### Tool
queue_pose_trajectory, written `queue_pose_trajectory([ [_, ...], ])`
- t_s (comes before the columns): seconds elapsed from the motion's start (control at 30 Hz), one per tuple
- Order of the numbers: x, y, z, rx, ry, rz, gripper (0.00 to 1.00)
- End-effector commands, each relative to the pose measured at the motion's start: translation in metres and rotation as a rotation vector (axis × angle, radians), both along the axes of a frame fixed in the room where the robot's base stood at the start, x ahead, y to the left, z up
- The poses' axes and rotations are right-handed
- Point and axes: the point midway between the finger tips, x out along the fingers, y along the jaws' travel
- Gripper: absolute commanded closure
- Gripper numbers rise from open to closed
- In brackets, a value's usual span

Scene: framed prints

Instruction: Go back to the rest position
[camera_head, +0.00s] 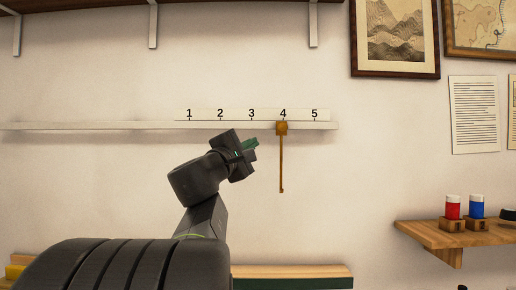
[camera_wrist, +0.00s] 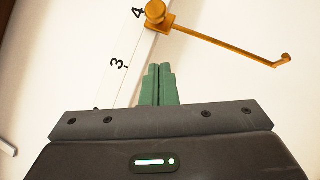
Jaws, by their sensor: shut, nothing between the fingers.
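My gripper (camera_head: 255,144) is raised in front of the wall, just below the numbered white rail and left of the orange-brown hook. In the wrist view its green fingers (camera_wrist: 159,84) are together with nothing between them. The hook (camera_head: 282,160) is on the rail at number 4 and hangs down. In the wrist view the hook (camera_wrist: 225,44) shows its knob and long arm with a bent tip, apart from my fingers.
The white rail (camera_head: 100,126) runs along the wall, with a number strip (camera_head: 235,115) from 1 to 5. A wooden shelf (camera_head: 440,236) at right holds a red bottle (camera_head: 453,207) and a blue bottle (camera_head: 477,208). Framed prints (camera_head: 395,72) hang above right.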

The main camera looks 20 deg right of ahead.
Motion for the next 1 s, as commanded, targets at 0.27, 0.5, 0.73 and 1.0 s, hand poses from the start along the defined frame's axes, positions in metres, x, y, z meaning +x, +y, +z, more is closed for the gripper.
queue_pose_trajectory([
  [0.27,-0.038,0.042,-0.020,0.001,-0.001,0.003,1.00],
  [0.5,-0.050,0.054,-0.024,0.000,0.000,0.000,1.00],
  [0.73,-0.050,0.054,-0.024,0.000,0.000,-0.001,1.00],
  [1.0,-0.046,0.049,-0.021,0.001,-0.001,-0.003,1.00],
])
